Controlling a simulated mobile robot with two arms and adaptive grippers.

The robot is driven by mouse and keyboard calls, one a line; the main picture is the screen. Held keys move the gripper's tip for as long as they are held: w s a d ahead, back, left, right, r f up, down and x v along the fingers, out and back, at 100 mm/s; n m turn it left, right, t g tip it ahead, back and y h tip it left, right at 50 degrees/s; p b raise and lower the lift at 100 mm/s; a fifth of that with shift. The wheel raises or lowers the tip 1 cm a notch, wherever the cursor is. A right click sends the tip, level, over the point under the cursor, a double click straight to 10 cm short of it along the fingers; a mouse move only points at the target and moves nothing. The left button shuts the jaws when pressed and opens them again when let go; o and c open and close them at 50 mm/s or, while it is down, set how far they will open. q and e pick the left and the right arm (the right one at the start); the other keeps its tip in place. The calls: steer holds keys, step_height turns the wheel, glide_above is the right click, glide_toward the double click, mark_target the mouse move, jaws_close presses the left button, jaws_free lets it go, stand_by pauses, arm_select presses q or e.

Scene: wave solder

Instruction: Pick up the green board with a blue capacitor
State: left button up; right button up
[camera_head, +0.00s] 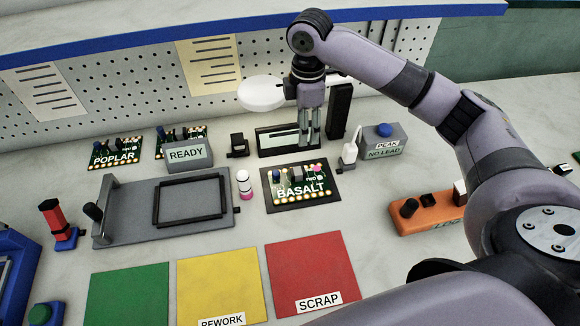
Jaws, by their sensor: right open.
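A dark green board labelled BASALT (300,193) lies on a black mat at the middle, with a small blue part at its left and a pink part at its right. A green board labelled POPLAR (113,158) lies at the back left, with a blue part near its left end. Another green board (187,132) with a blue part lies partly hidden behind the READY block. My right gripper (309,141) points down, open and with nothing seen in it, behind the BASALT board and in front of or over a dark framed panel. My left gripper is out of view.
A grey fixture (120,222) with a black frame stands left of centre. Green (130,296), yellow (222,285) and red (310,272) mats lie in front, bare.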

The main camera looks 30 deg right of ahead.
steer(key=p, duration=0.1)
glide_above(300, 171)
steer(key=d, duration=0.1)
step_height(300, 171, down, 10)
steer(key=shift+w+f, duration=0.1)
steer(key=shift+w, duration=0.05)
steer(key=shift+f, duration=0.5)
steer(key=f, duration=0.2)
steer(key=a+f+p, duration=0.1)
steer(key=f, duration=0.1)
steer(key=shift+p, duration=0.3)
steer(key=shift+f, duration=0.6)
steer(key=shift+c, duration=0.4)
jaws_close()
